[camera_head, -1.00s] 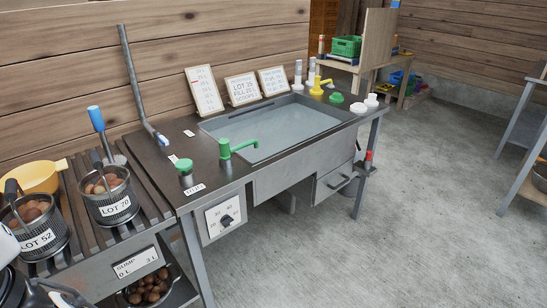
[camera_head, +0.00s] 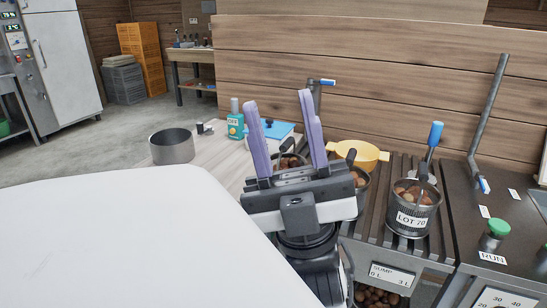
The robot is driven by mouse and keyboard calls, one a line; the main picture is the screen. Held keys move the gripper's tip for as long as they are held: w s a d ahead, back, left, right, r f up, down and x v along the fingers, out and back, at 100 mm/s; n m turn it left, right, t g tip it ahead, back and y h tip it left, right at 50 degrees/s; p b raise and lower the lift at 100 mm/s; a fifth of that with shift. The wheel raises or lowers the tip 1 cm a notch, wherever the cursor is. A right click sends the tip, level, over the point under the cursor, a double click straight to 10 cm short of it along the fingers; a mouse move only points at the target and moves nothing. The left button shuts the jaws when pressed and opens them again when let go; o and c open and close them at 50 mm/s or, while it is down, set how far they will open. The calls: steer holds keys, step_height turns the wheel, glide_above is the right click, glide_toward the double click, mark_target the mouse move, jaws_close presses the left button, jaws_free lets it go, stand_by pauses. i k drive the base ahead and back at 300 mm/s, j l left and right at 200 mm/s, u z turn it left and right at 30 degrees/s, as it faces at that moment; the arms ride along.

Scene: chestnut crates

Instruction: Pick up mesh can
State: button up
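A dark mesh can labelled LOT 70 (camera_head: 411,219) stands upright on the slatted rack, filled with brown chestnuts, with a handle rising from it. A second mesh can (camera_head: 361,188) stands to its left, mostly hidden behind my gripper. What looks like another container of chestnuts (camera_head: 290,161) shows between my fingers, largely hidden. My gripper (camera_head: 278,100) has two purple fingers pointing up, spread apart with nothing held between them. In the picture it is left of the LOT 70 can and in front of the hidden ones.
A grey pot (camera_head: 172,147) and a teal bottle (camera_head: 235,124) stand on the pale table at left. My white arm fills the lower left.

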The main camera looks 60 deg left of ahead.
mark_target(285, 160)
steer(key=u, duration=1.6)
